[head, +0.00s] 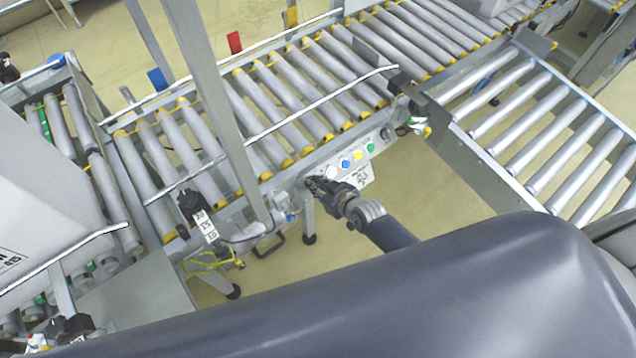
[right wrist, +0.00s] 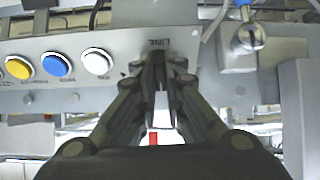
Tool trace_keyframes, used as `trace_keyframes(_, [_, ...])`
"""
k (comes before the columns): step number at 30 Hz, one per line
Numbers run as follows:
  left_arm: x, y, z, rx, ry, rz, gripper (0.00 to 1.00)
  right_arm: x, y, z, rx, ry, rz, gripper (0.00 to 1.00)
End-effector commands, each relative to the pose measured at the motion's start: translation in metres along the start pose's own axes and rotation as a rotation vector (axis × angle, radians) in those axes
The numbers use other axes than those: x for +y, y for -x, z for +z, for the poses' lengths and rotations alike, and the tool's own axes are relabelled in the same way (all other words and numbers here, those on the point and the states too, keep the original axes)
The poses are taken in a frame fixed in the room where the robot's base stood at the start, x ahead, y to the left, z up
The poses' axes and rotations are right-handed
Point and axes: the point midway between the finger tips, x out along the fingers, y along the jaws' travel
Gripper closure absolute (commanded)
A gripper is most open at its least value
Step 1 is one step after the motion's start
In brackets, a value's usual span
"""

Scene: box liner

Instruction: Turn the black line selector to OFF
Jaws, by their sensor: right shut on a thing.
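My right gripper (head: 316,185) reaches the control panel on the conveyor's side, just left of the white button (head: 331,172). In the right wrist view its fingers (right wrist: 160,72) are closed together at the panel, right below the printed word LINE (right wrist: 159,42). The gripper is shut on the black line selector, which the dark fingers hide almost wholly. Its pointing direction cannot be read. My left gripper is not in view.
The blue button (head: 345,163), yellow button (head: 358,155) and green button (head: 370,147) sit in a row along the panel. A grey box with a round metal fitting (right wrist: 248,38) is close to the right of the fingers in the wrist view. Roller conveyors (head: 290,95) lie behind.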

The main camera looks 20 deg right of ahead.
Motion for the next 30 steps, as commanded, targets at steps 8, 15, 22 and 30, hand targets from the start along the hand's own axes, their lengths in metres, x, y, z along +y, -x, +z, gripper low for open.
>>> trace_keyframes(8, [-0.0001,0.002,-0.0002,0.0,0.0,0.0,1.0,-0.0007,-0.0005,-0.0027,0.005,-0.028,0.006,1.0])
trace_keyframes(15, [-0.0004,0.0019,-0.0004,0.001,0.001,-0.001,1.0,-0.0006,-0.0005,-0.003,0.006,-0.028,0.006,1.0])
trace_keyframes(22, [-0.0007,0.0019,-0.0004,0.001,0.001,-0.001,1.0,-0.0003,-0.0005,-0.0025,0.005,-0.027,0.006,0.7])
trace_keyframes(30, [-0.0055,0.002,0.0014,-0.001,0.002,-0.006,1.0,-0.0001,0.0007,-0.001,0.002,-0.027,0.006,0.7])
